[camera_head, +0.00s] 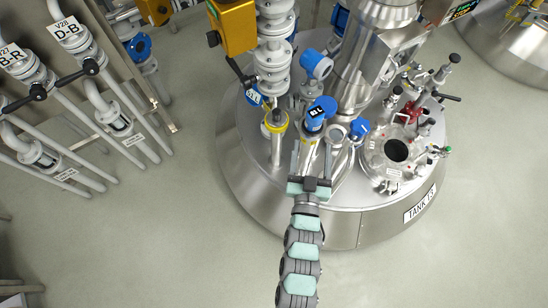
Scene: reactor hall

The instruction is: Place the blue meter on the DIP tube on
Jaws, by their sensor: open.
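A blue-capped meter (318,112) marked "BL" stands on top of the tank, left of its centre, just beyond my gripper. A tube with a yellow collar (275,122) stands to its left and has a blue tag beside it; I cannot read the tag well enough to tell if this is the DIP tube. My arm reaches up from the bottom of the view. My gripper (312,152) is open, with its fingers pointing toward the blue-capped meter. Whether the fingers touch or surround the metal below the blue cap cannot be told from this angle.
The metal tank (350,228) carries other blue-headed instruments (315,65), a round hatch (396,150) with clamps, and a red valve (410,112). A column of white flanges with a yellow box (237,25) rises behind. Pipes with black handles stand left. The floor in front is clear.

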